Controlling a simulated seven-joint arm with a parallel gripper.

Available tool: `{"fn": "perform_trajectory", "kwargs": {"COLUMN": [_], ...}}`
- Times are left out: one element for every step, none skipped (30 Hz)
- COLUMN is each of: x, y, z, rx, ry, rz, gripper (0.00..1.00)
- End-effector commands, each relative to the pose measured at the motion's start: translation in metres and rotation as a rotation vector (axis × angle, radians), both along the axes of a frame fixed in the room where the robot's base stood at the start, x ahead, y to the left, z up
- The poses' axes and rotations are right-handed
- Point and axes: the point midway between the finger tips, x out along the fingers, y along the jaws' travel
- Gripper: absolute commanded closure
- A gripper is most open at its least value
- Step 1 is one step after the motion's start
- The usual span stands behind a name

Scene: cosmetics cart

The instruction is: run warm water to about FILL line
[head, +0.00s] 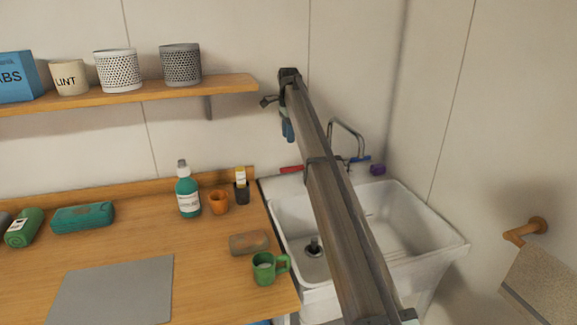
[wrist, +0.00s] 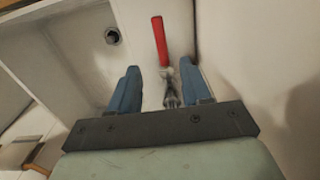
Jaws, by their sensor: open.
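The white sink (head: 405,222) stands at the right, with a curved metal spout (head: 347,130) over its back. A red tap handle (head: 291,169) is at the left of the spout and a blue tap handle (head: 360,159) at the right. My gripper (head: 288,129) is up near the back wall, above the red handle. In the wrist view my open gripper (wrist: 160,82) has the red handle (wrist: 159,41) ahead, between the lines of its blue fingers, apart from both. The dark drain fitting (head: 313,247) sits in the basin. No water or FILL line can be made out.
My arm crosses over the sink and hides part of it. A wooden shelf (head: 225,87) with pots is at the left.

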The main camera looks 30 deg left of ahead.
Motion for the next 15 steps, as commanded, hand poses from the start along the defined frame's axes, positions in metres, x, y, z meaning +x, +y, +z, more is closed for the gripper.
{"fn": "perform_trajectory", "kwargs": {"x": [-0.001, -0.001, -0.001, -0.001, -0.001, -0.001, -0.001, -0.001, -0.001, -0.001, -0.001, -0.001, -0.001, -0.001, -0.001], "y": [-0.001, -0.001, -0.001, -0.001, -0.001, -0.001, -0.001, -0.001, -0.001, -0.001, -0.001, -0.001, -0.001, -0.001, -0.001], "z": [-0.006, -0.01, -0.016, -0.021, -0.026, -0.032, -0.037, -0.043, -0.05, -0.055, -0.061, -0.068, -0.073, -0.078, -0.085], "rx": [-0.001, -0.001, -0.001, -0.001, -0.001, -0.002, -0.002, -0.002, -0.002, -0.002, -0.002, -0.003, -0.003, -0.002, -0.002], "ry": [0.001, 0.001, 0.0, 0.0, 0.0, 0.001, 0.001, 0.001, -0.001, -0.001, -0.001, 0.0, 0.0, -0.001, -0.001], "rz": [0.0, 0.0, 0.0, 0.0, 0.0, 0.0, 0.0, 0.0, 0.0, 0.0, 0.0, 0.0, 0.0, 0.0, 0.0], "gripper": [0.52, 0.52, 0.52, 0.52, 0.52, 0.52, 0.52, 0.52, 0.52, 0.52, 0.52, 0.52, 0.52, 0.52, 0.52]}}
